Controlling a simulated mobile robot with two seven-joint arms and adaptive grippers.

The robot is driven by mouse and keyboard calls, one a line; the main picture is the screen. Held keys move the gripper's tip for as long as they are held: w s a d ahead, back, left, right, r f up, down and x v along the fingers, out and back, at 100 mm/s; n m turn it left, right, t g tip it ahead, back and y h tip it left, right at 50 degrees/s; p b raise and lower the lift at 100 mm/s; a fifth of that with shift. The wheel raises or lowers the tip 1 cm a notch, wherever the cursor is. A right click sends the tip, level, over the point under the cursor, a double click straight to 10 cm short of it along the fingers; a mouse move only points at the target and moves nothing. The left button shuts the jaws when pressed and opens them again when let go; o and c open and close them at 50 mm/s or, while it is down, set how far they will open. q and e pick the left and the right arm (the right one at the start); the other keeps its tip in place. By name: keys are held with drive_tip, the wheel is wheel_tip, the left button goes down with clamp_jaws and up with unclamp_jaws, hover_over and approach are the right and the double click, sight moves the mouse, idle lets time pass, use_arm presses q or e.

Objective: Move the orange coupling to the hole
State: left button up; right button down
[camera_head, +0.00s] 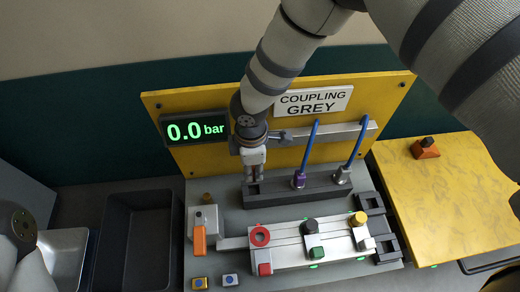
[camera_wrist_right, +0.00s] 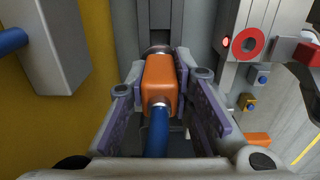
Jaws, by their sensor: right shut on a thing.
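The orange coupling (camera_wrist_right: 160,78) has a blue hose (camera_wrist_right: 157,132) at its near end and a metal tip at its far end. My right gripper (camera_wrist_right: 160,92) is shut on its sides. In the head view my right gripper (camera_head: 254,173) points down at the left end of the dark block (camera_head: 320,189) and hides the coupling. A dark opening shows in the block just below the fingers. I cannot tell whether the tip is inside a hole. A purple coupling (camera_head: 299,179) and a grey coupling (camera_head: 342,175) stand in the same block.
A rail (camera_head: 335,131) with blue hoses runs behind the block. In front lies a clamp fixture (camera_head: 285,243) with a red ring and knobs. A display (camera_head: 195,129) reads 0.0 bar; a sign (camera_head: 313,101) reads COUPLING GREY. An empty dark bin (camera_head: 134,205) stands left.

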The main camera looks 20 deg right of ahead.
sight(254, 182)
drive_tip(key=shift+r, duration=0.1)
drive_tip(key=shift+f+b, duration=2.3)
drive_tip(key=shift+f, duration=2)
drive_tip(key=c, duration=1.3)
unclamp_jaws()
drive_tip(key=shift+r, duration=0.1)
